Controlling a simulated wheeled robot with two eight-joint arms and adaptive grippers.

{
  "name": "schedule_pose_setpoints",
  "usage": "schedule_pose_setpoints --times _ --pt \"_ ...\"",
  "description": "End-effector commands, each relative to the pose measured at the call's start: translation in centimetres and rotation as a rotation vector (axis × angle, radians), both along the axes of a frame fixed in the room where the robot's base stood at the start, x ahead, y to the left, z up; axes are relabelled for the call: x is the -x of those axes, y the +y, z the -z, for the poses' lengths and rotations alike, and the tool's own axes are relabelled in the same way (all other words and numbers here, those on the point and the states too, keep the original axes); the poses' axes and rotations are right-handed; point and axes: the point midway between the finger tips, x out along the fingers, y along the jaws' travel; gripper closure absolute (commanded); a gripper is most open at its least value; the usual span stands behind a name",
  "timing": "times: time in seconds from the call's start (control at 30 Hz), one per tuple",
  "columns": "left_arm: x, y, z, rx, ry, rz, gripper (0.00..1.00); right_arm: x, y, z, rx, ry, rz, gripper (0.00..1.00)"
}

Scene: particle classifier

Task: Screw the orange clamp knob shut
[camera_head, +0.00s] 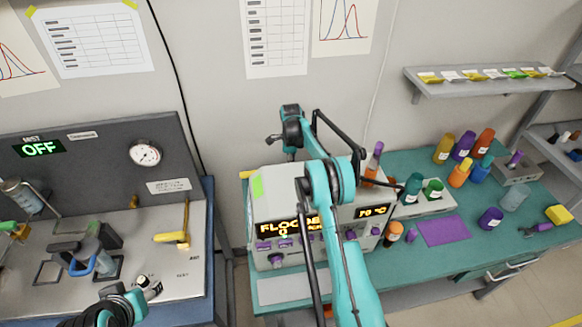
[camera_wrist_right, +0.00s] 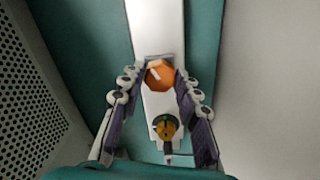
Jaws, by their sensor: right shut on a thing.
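The orange clamp knob (camera_wrist_right: 160,75) shows in the right wrist view, on a white bar or plate that runs over a teal surface. My right gripper (camera_wrist_right: 161,72) has one purple-padded finger on each side of the knob and is shut on it. In the head view my right arm reaches over the white instrument (camera_head: 275,208) to its back, and the wrist end (camera_head: 291,128) shows there. The knob and the fingertips are hidden in that view.
A yellow and dark round fitting (camera_wrist_right: 165,127) sits on the bar below the knob. A perforated grey panel (camera_wrist_right: 35,100) stands close at left. In the head view, coloured bottles (camera_head: 462,145) crowd the right bench, and a mist station (camera_head: 150,225) stands at left.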

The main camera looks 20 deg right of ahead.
Motion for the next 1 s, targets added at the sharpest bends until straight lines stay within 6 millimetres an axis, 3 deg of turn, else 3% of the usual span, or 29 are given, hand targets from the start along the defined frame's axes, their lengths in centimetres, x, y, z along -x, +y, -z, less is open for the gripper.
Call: schedule_pose_setpoints --times 0.3,0.8,0.83,0.9,1.0 --pt "0.0 0.0 0.24 0.0 0.0 0.0 0.47 0.01 0.03 0.04 -0.001 0.001 0.101 0.97" --pt "0.01 0.0 0.25 0.0 0.0 0.0 0.47 0.01 0.03 0.02 -0.001 0.001 0.115 0.97" --pt "0.01 0.0 0.25 0.0 0.0 0.0 0.47 0.01 0.03 0.02 -0.001 0.001 0.115 0.6" --pt "0.0 0.0 0.24 0.0 0.0 0.0 0.47 0.01 0.03 0.02 -0.001 0.001 0.114 0.47" --pt "0.0 0.0 0.24 0.0 0.0 0.0 0.47 0.0 0.02 0.02 0.0 0.0 0.114 0.47"
